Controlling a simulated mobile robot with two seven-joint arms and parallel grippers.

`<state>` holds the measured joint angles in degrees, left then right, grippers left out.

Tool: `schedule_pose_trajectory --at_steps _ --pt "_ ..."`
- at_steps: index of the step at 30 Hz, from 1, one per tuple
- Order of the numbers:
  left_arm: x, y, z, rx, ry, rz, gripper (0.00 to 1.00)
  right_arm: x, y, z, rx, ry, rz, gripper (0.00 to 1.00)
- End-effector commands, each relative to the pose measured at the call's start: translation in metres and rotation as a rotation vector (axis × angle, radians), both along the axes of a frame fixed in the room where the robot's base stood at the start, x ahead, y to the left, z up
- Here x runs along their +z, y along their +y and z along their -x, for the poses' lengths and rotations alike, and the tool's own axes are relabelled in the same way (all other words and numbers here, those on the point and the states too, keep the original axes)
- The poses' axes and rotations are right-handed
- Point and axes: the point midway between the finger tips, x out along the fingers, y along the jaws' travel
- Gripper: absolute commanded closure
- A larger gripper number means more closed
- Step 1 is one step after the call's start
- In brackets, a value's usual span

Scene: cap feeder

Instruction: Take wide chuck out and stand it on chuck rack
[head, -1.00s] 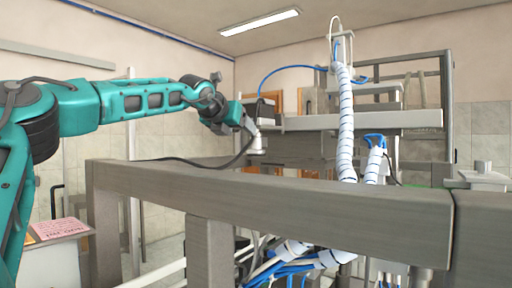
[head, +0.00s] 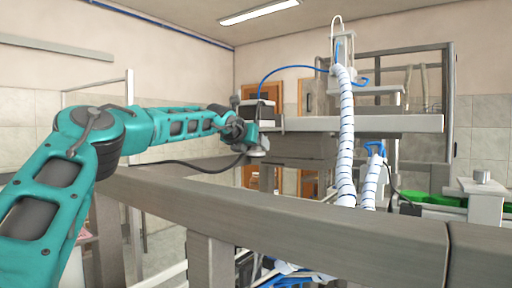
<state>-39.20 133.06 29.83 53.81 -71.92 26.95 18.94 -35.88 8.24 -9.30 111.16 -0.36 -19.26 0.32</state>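My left arm comes in from the left, and its gripper end (head: 258,151) is small and far off, in front of the grey machine frame. A pale, round part shows at its tip; I cannot tell whether this is the wide chuck or part of the gripper. The fingers cannot be made out. I cannot identify the wide chuck or the chuck rack for sure. A grey block with a short metal cylinder (head: 482,177) on top stands at the far right. My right gripper is not in view.
A thick grey beam (head: 300,222) crosses the foreground. White spiral-wrapped hoses (head: 345,140) hang in the middle. A grey shelf (head: 390,124) and a dark box (head: 257,110) are behind. A green surface (head: 436,198) lies at the right.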

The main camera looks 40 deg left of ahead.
Motion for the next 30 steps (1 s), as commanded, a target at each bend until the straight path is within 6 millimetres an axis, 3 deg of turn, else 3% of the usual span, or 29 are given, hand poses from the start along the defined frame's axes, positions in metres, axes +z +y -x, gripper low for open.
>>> schedule_pose_trajectory --at_steps 10,30 --pt "-0.0014 0.0007 -0.0027 0.0 0.0 0.001 0.35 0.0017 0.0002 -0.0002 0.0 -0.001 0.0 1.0" --pt "-0.0012 0.0009 -0.0024 0.0 0.0 0.001 0.99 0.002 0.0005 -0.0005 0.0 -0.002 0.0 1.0"
